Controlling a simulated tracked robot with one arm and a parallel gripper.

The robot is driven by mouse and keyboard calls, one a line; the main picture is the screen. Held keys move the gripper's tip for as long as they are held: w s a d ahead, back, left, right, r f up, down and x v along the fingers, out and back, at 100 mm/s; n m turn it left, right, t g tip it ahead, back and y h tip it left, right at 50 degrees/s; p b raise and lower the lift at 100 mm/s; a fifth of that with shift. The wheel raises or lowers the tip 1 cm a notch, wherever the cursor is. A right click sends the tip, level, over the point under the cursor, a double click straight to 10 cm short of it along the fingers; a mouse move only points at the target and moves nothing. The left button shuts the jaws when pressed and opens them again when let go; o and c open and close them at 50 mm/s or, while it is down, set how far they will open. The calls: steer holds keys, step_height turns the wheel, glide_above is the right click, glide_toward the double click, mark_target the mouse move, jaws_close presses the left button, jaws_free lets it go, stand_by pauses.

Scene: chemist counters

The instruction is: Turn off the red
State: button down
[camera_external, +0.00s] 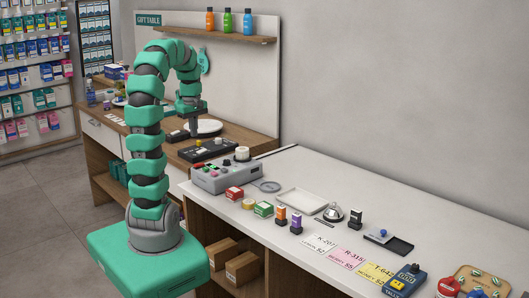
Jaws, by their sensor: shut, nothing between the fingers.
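A grey console (226,179) stands at the left end of the white counter. It carries several small coloured buttons, with a red one at its left end, and a pale knob (242,153) shows at its back. A dark panel (208,150) with small coloured knobs lies on the wooden counter behind it. Whether any red control is on or off is too small to tell.
A red round item (448,287) is at the near right. A shelf with bottles (228,20) hangs above.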

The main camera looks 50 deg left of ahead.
mark_target(199, 165)
steer(key=shift+r, duration=0.9)
steer(key=w+g, duration=0.2)
steer(key=w, duration=0.1)
steer(key=shift+w+a, duration=0.15)
steer(key=shift+w, duration=0.2)
steer(key=f, duration=0.4)
steer(key=s+f, duration=0.1)
steer(key=f, duration=0.4)
steer(key=s+f+b, duration=0.1)
steer(key=f, duration=0.3)
steer(key=shift+s+f, duration=0.2)
steer(key=shift+f, duration=0.15)
